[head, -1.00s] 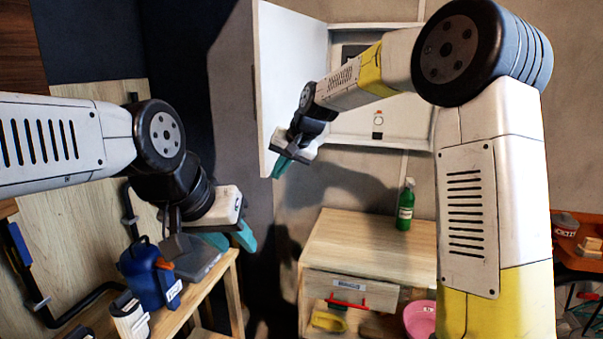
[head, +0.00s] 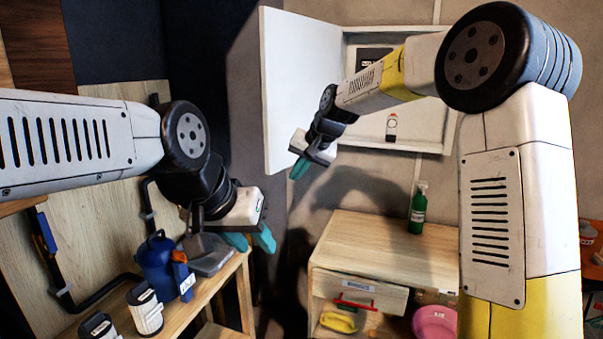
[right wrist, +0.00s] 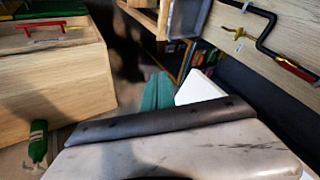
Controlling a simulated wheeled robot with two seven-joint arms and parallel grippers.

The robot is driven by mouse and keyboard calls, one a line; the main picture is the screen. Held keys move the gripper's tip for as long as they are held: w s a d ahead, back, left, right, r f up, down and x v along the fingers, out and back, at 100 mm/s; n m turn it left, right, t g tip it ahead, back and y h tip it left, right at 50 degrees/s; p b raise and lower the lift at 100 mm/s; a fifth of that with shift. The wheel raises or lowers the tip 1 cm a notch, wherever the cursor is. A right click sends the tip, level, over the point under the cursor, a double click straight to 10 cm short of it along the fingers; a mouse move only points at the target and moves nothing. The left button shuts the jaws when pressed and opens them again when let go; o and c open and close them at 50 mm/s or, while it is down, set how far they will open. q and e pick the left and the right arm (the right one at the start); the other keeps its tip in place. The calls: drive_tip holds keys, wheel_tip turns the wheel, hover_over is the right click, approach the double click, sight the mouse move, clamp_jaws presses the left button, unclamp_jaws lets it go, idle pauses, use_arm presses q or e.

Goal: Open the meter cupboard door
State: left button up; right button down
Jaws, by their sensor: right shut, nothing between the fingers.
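The white meter cupboard (head: 432,128) hangs on the wall in the head view. Its white door (head: 296,75) stands wide open, swung out to the left, and part of the interior shows. My right gripper (head: 299,168) is shut and empty, in front of the door's lower part in the picture, inward of its free edge. I cannot tell whether it touches the door. Its closed teal fingers also show in the right wrist view (right wrist: 157,92). My left gripper (head: 250,240) is lower left, its teal fingers apart and empty, above the workbench's right end.
Below the cupboard stands a wooden cabinet (head: 375,250) with a green bottle (head: 418,208) on top and a red-handled drawer. The workbench (head: 225,280) at left holds a blue can (head: 160,265) and white containers. My right arm covers part of the cupboard.

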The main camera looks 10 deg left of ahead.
drive_tip(key=s+a+v, duration=0.2)
drive_tip(key=v, duration=0.8)
drive_tip(key=s+d+h, duration=0.2)
drive_tip(key=s+d, duration=0.9)
drive_tip(key=d, duration=0.2)
drive_tip(key=s+d+f, duration=0.4)
drive_tip(key=s+d, duration=0.1)
drive_tip(key=s, duration=0.2)
drive_tip(key=s+d+f+t+h, duration=0.1)
drive_tip(key=s+d+f, duration=0.3)
drive_tip(key=s, duration=0.4)
drive_tip(key=shift+s+d+f, duration=0.25)
drive_tip(key=shift+d+f, duration=0.1)
drive_tip(key=shift+d, duration=0.3)
